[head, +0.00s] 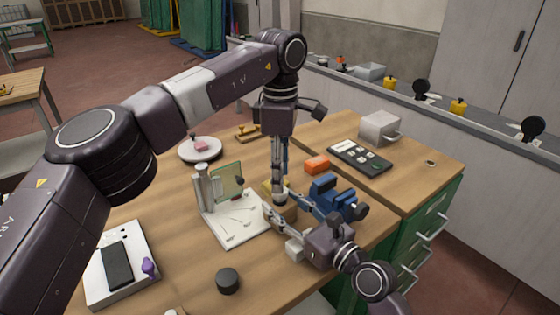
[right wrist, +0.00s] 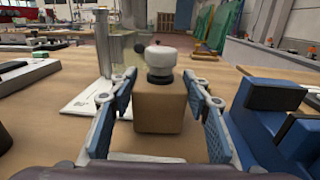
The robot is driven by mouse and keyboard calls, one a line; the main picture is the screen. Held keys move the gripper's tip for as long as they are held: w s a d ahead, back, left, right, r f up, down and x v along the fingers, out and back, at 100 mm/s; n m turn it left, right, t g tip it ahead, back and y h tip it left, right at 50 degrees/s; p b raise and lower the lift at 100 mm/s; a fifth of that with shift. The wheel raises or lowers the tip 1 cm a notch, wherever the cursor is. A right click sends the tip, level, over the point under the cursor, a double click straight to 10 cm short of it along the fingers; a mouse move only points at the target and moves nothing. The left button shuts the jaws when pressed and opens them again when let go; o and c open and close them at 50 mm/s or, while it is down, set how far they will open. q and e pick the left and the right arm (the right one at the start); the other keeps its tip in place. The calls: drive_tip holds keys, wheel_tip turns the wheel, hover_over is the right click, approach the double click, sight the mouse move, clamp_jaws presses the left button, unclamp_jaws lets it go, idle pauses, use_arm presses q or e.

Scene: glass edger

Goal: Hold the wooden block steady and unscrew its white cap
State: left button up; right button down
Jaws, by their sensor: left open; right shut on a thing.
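The wooden block (right wrist: 160,108) stands upright on the table, between the two blue-padded fingers of my right gripper (right wrist: 160,118). The white cap (right wrist: 160,57) sits on a dark neck on top of the block. In the head view my right gripper (head: 283,220) is shut around the block (head: 289,212) from the lower right, with the block partly hidden by the fingers.
A white board with a post (head: 233,232) stands left of the block. A blue vise-like thing (head: 332,198) stands close on the right, with an orange block (head: 317,165) behind it. A black knob (head: 228,281) lies in front. The table front is mostly clear.

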use_arm(q)
drive_tip(key=shift+f, duration=2.35)
clamp_jaws()
drive_tip(key=n, duration=1.1)
drive_tip(key=shift+n, duration=0.4)
drive_tip(key=n, duration=0.4)
drive_tip(key=shift+n, duration=0.3)
